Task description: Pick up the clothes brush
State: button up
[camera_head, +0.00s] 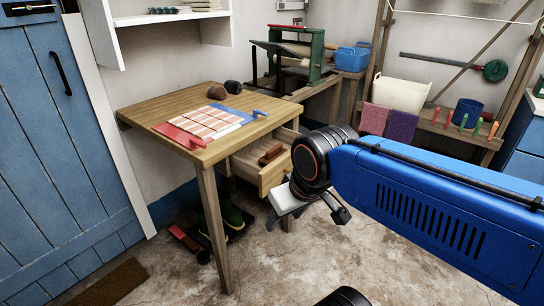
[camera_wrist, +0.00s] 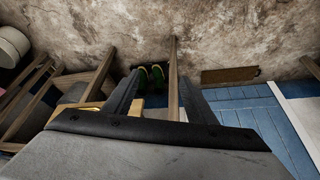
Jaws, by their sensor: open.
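A brown wooden block-like thing, which looks like the clothes brush (camera_head: 271,154), lies in the pulled-out drawer (camera_head: 273,178) under the wooden table. Its bristles cannot be made out. My gripper (camera_head: 308,214) is in front of the drawer, a little lower and to the right of the brush in the head view, apart from it. In the wrist view my gripper (camera_wrist: 158,88) shows its two fingers spread wide with nothing held between them. The brush cannot be made out in the wrist view.
The table (camera_head: 150,112) carries a checked cloth (camera_head: 207,122) and small dark and brown things. Green boots (camera_head: 228,219) stand on a dark mat beneath, behind a table leg (camera_head: 214,230). A mangle and a bench stand behind. The floor in front is clear.

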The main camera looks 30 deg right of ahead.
jog(key=shift+o, duration=0.3)
notch_tip(320, 180, up, 14)
jog(key=n+g+h, duration=0.2)
jog(key=n+g, duration=0.2)
jog(key=n, duration=1.8)
send_over(274, 148)
jog(key=a, duration=0.2)
jog(key=f, duration=0.5)
jog(key=d+f, duration=0.1)
jog(key=f, duration=0.5)
jog(key=d+f, duration=0.1)
jog(key=f, duration=0.4)
jog(key=shift+w+d+f, duration=0.1)
jog(key=shift+d+f, duration=0.05)
jog(key=shift+f, duration=0.1)
jog(key=shift+f, duration=0.25)
jog(key=c, duration=1)
